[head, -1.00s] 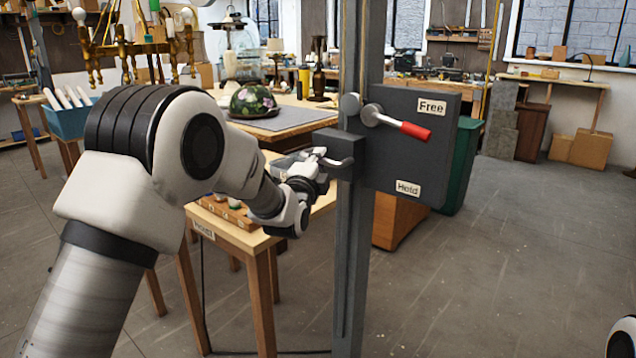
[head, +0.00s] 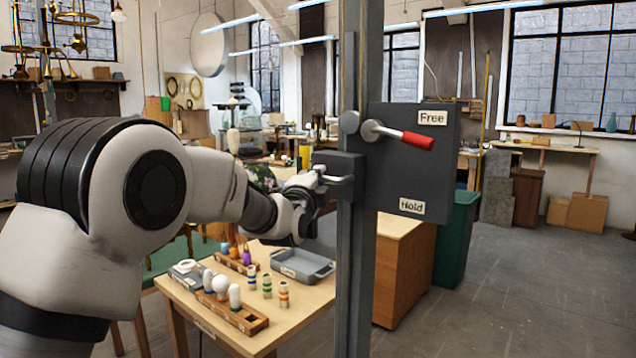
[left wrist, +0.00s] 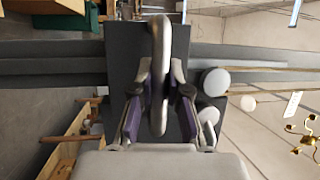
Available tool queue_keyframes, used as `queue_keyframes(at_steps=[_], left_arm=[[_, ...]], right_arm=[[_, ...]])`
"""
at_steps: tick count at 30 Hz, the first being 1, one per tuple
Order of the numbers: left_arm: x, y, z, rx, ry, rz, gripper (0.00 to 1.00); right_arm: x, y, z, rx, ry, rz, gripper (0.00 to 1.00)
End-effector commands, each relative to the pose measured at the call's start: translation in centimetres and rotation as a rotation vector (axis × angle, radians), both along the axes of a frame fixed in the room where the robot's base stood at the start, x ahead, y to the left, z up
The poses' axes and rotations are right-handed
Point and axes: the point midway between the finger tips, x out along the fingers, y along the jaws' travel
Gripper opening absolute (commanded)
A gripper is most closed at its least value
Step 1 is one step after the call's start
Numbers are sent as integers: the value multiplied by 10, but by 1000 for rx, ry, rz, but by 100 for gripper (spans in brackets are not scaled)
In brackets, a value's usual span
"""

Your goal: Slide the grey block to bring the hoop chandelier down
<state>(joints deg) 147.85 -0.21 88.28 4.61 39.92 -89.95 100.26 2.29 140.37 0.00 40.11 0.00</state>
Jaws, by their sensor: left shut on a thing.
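The grey block (head: 330,163) sits on the upright grey post (head: 355,275), beside the dark board (head: 388,180). A pale metal handle (head: 338,180) sticks out of the block. My left gripper (head: 318,178) is shut on this handle; the left wrist view shows the handle (left wrist: 160,50) between the two fingers. Brass hanging fixtures (head: 22,48) show at the upper left in the head view, and a brass chandelier (left wrist: 308,138) is cut off at the right of the left wrist view. My right gripper is not in view.
A red-handled lever (head: 417,141) on the board points right, just below the "Free" label (head: 432,117); "Hold" (head: 411,206) is lower. A wooden table (head: 300,300) with a grey tray (head: 302,265) stands left of the post. A green bin (head: 457,240) stands behind the board.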

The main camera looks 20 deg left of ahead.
Motion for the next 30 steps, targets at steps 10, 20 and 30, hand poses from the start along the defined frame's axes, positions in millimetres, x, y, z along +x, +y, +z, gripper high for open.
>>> queue_keyframes(at_steps=[10,20,30], left_arm=[[0,0,7,-1,-14,1,26],[-1,0,5,-1,-9,0,41],[-58,-3,-5,0,-7,-1,41]], right_arm=[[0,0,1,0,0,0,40],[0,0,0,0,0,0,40],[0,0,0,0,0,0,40]])
